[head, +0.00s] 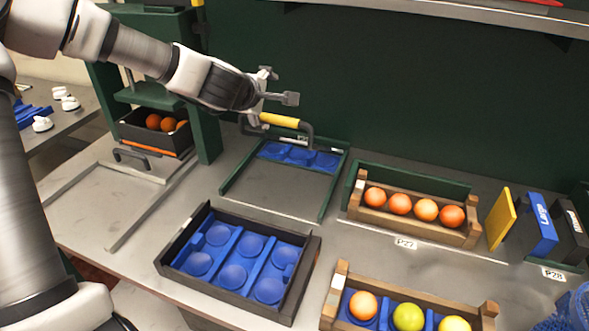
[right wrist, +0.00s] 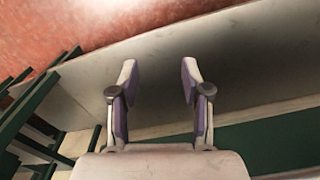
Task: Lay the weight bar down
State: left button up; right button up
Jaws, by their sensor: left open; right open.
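The weight bar, by its look, is the dark U-shaped bar with a yellow grip (head: 279,120). It stands raised at the back of a green-edged frame (head: 325,203), by a blue cupped insert (head: 299,157). My left gripper (head: 279,86) is open and just above the yellow grip; I cannot tell whether it touches it. My right gripper shows only in the right wrist view (right wrist: 160,85). It is open, with nothing between its fingers.
A black tray with a blue insert (head: 238,262) stands in front. Wooden crates of oranges (head: 411,229) and of mixed fruit (head: 398,322) are at right. Yellow (head: 501,219), blue (head: 541,224) and dark panels stand far right. A green press stand (head: 207,122) is left. The frame's grey floor is clear.

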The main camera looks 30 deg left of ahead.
pick_arm(q)
jog(key=shift+s+d+r+p, duration=0.5)
jog(key=shift+r+p, duration=0.2)
jog(key=shift+p, duration=0.35)
jog(key=p+v, duration=0.6)
jog(key=p, duration=0.3)
jog(key=shift+s+p, duration=0.3)
jog(key=shift+s, duration=0.05)
jog(key=shift+r, duration=0.1)
notch_tip(320, 180, up, 7)
jog(key=p, duration=0.6)
jog(key=shift+p, duration=0.4)
